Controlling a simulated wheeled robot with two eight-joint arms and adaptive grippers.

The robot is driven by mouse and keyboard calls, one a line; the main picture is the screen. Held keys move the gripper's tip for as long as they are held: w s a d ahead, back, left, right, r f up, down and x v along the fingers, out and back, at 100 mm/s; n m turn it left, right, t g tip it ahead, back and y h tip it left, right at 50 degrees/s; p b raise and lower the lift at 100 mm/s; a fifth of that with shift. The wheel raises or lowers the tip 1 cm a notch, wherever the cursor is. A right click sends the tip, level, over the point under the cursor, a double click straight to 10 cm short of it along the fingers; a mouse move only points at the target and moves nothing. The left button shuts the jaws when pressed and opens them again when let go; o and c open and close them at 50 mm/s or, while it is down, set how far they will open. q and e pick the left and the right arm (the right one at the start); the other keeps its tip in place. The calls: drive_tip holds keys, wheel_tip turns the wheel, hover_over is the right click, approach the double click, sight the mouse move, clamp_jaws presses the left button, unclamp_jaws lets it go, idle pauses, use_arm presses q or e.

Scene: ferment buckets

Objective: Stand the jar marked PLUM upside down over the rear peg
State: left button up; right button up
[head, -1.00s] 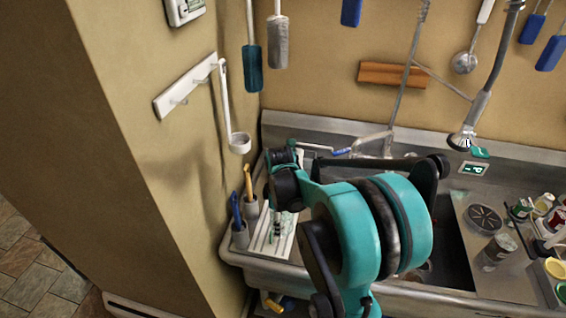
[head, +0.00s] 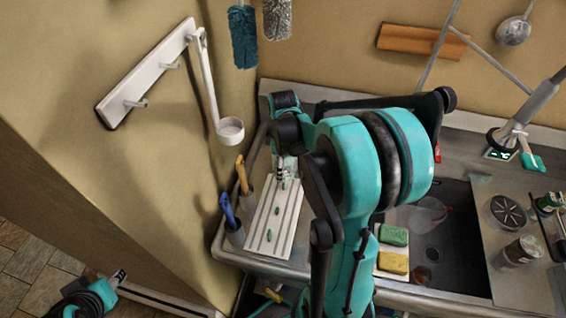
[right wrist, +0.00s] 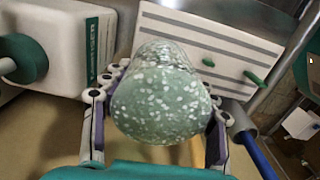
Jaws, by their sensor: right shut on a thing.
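My right gripper (right wrist: 155,122) is shut on a glass jar (right wrist: 160,105); its rounded green base with white specks faces the right wrist camera. The PLUM mark does not show. In the head view my right arm hides most of this gripper, and I cannot make out the jar there.
A blue-handled brush (head: 228,210) and a yellow-handled one (head: 241,175) stand in holders beside the board. Sponges (head: 393,262) lie between board and sink basin (head: 455,235). A white box (right wrist: 65,40) is close left in the wrist view.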

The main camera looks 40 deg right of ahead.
drive_tip(key=shift+f+b, duration=3.35)
drive_tip(key=shift+f, duration=1.05)
drive_tip(key=shift+f+b, duration=0.45)
drive_tip(key=shift+f, duration=0.05)
drive_tip(key=o, duration=1.8)
drive_tip(key=shift+c, duration=0.2)
drive_tip(key=shift+r, duration=0.2)
drive_tip(key=shift+r+p, duration=0.8)
drive_tip(key=shift+r, duration=0.1)
drive_tip(key=shift+r, duration=0.15)
drive_tip(key=shift+r+p, duration=0.8)
